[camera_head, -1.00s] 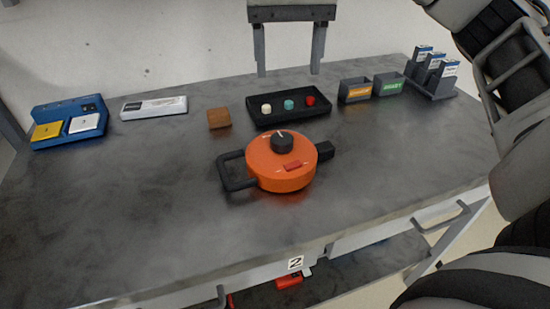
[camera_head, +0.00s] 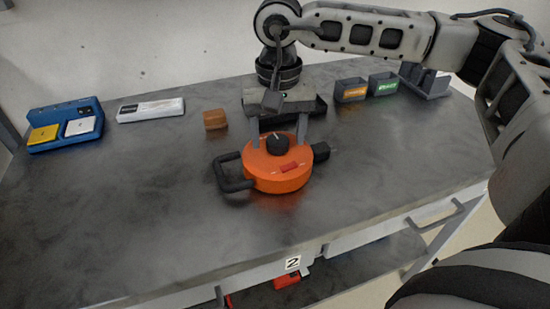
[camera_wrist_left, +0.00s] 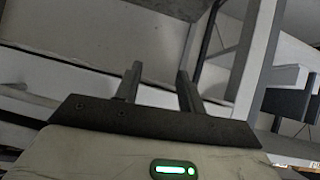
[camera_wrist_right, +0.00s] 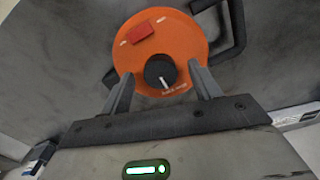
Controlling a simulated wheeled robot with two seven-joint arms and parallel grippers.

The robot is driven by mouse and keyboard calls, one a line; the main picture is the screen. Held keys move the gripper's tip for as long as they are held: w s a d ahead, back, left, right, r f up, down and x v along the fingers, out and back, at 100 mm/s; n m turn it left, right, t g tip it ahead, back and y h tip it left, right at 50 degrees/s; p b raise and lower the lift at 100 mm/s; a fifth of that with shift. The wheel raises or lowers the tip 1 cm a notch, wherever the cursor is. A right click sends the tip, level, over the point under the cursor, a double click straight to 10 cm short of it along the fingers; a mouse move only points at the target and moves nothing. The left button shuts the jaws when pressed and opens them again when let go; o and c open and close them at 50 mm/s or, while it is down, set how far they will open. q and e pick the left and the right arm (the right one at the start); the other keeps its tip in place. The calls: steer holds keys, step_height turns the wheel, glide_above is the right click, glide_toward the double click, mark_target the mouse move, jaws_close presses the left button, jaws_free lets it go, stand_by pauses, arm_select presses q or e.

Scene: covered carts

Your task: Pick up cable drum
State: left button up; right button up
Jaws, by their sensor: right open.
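The cable drum (camera_head: 283,181) is a round orange body with a black knob on top, a black loop handle on its left and a black plug-like block on its right. It lies flat on the grey tabletop. My right gripper (camera_head: 278,147) is open above it, fingers pointing down on either side of the knob. In the right wrist view the drum (camera_wrist_right: 187,42) shows beyond the open fingers, with the knob between the fingertips. Whether the fingers touch the drum I cannot tell. My left gripper (camera_wrist_left: 159,70) is open and empty, away from the table.
A blue box with yellow and white pads (camera_head: 66,125), a white labelled bar (camera_head: 150,109) and a brown block (camera_head: 215,119) stand at the left and back. My right arm partly hides a black tray (camera_head: 317,107). Two small bins (camera_head: 351,90) and a grey rack (camera_head: 425,82) stand back right.

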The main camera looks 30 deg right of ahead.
steer(key=c, duration=1.3)
jaws_close()
steer(key=shift+r, duration=0.15)
